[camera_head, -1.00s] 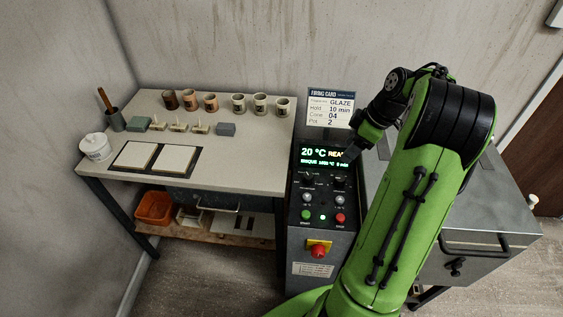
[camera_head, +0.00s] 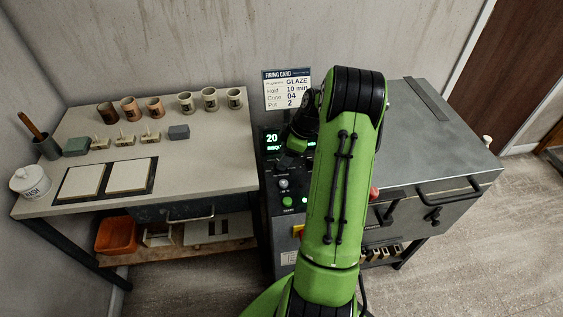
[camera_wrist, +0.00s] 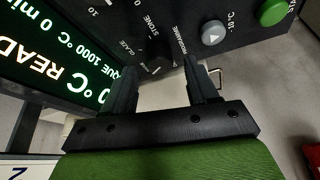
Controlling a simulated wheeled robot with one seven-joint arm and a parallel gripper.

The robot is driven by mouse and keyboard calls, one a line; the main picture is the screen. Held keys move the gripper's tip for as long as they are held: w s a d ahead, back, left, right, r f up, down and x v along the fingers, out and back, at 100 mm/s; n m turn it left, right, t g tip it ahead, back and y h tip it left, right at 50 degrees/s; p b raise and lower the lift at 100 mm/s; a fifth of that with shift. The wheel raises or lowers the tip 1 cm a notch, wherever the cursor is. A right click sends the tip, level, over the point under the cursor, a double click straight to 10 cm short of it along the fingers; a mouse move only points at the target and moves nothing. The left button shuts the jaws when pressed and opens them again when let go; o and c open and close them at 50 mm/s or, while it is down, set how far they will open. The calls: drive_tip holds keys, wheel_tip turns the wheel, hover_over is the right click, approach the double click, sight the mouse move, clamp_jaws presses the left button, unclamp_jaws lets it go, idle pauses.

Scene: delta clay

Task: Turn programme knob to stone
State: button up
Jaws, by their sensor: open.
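The dark programme knob (camera_wrist: 157,58) shows in the wrist view, with the labels STONE, GLAZE and PROGRAMME around it. Its pointer direction is too dark to tell. My gripper (camera_wrist: 163,62) is open, its two fingers on either side of the knob in the picture; I cannot tell whether they touch it. The green-lit display (camera_wrist: 50,62) reads 20 °C READY and a line ending in QUE 1000 °C 0 min. In the head view the display (camera_head: 272,142) is partly covered by my arm, and the knob is hidden.
The firing card (camera_head: 287,90) stands behind the panel. A worktable (camera_head: 215,160) with cups and tiles is at left, a metal kiln (camera_head: 430,130) at right.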

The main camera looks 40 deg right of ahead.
drive_tip(key=shift+x, duration=1.1)
drive_tip(key=c, duration=1)
